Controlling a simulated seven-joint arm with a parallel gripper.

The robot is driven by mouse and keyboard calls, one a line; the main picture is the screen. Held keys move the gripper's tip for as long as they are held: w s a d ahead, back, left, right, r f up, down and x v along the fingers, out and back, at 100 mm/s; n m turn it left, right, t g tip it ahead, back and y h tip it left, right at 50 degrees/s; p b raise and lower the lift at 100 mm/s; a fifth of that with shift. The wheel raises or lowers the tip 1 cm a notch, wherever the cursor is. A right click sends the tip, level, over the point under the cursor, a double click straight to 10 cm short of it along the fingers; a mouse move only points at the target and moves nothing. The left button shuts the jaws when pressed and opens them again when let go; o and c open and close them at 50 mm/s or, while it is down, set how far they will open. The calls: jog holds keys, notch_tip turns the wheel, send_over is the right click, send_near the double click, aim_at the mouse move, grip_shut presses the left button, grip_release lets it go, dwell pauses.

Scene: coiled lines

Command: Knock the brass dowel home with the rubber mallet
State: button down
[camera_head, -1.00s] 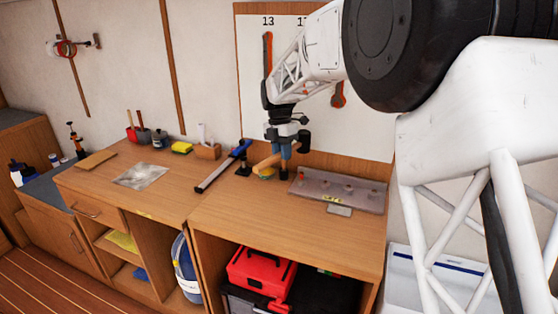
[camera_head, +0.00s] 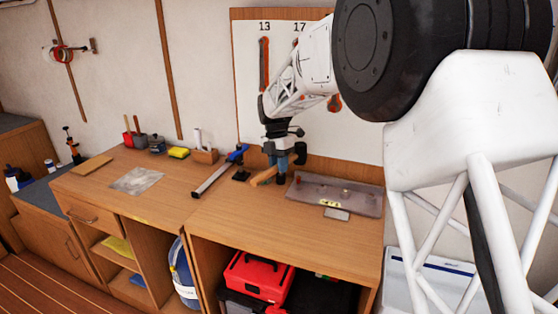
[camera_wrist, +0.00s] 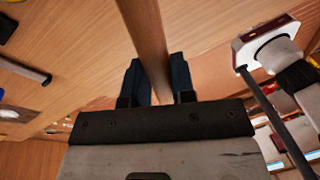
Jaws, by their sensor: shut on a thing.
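My gripper (camera_head: 277,162) is shut on the wooden handle (camera_head: 264,177) of the mallet, low over the bench's back edge, left of the grey plate. In the wrist view the handle (camera_wrist: 146,35) runs up from between the dark fingers (camera_wrist: 158,85). The mallet's head is not clearly made out; dark parts beside the gripper could be it or the hand. The grey plate (camera_head: 363,201) lies on the bench to the right, with several small upright pegs on it. I cannot tell which peg is the brass dowel.
A blue and black clamp-like bar (camera_head: 215,177) and a small black block (camera_head: 241,175) lie left of my gripper. A small grey block (camera_head: 337,214) lies before the plate. The bench top (camera_head: 270,215) in front is clear. A tool board (camera_head: 350,130) stands behind.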

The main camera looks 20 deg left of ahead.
jog(key=shift+f, duration=0.8)
dwell(0.4)
jog(key=x, duration=0.3)
jog(key=w+x, duration=0.1)
jog(key=x, duration=0.1)
jog(key=shift+a+f, duration=0.2)
jog(key=shift+a, duration=0.2)
jog(key=shift+s+r, duration=0.1)
jog(key=shift+r, duration=2.2)
